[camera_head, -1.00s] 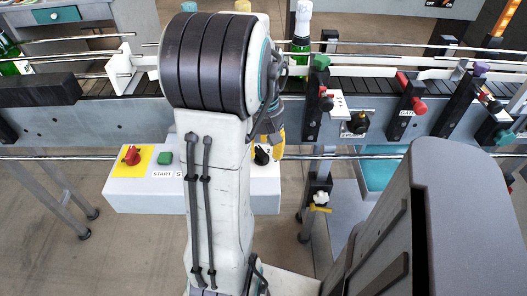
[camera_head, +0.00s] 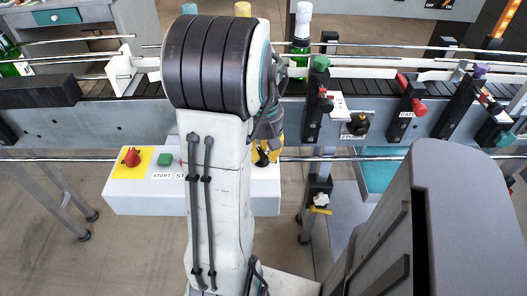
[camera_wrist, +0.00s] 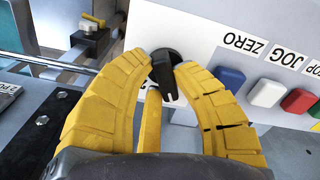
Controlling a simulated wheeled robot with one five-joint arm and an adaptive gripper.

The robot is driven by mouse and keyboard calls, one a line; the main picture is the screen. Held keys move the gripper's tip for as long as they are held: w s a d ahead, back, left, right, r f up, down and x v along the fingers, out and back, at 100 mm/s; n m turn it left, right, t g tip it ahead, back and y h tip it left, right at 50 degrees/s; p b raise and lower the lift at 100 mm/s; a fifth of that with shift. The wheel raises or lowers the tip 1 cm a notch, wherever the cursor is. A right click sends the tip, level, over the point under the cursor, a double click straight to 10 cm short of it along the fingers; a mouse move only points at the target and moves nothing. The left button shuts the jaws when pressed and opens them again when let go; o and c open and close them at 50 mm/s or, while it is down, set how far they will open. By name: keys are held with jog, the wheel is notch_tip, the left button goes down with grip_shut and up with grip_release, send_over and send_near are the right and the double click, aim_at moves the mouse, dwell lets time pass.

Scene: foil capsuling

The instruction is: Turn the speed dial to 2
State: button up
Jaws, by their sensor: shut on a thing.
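The speed dial (camera_wrist: 166,72) is a black knob with a pointer handle on the white control box (camera_wrist: 205,30). My gripper (camera_wrist: 163,66) has its yellow fingers shut on this dial, one on each side. In the wrist view the pointer part points down, toward my palm. Any number marks around the dial are hidden or out of sight there. In the head view my gripper (camera_head: 268,150) is at the right end of the control box (camera_head: 125,195) and covers most of the dial; my arm hides the middle of the box.
The box also carries a red knob on a yellow plate (camera_head: 131,157), a green START button (camera_head: 165,159), and blue (camera_wrist: 230,78), white (camera_wrist: 266,92) and red (camera_wrist: 299,101) buttons. A conveyor with rails runs behind. Another black dial (camera_head: 358,124) sits on its front.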

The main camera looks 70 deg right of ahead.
grip_shut()
jog(key=shift+m, duration=0.3)
jog(key=m, duration=0.4)
jog(key=shift+s+a+m, duration=0.1)
jog(key=shift+a+m, duration=0.05)
jog(key=shift+m, duration=0.15)
jog(key=m, duration=0.6)
jog(key=shift+a+p, duration=0.15)
jog(key=shift+p, duration=0.15)
jog(key=shift+m, duration=0.4)
jog(key=o, duration=0.8)
grip_release()
jog(key=shift+o, duration=0.2)
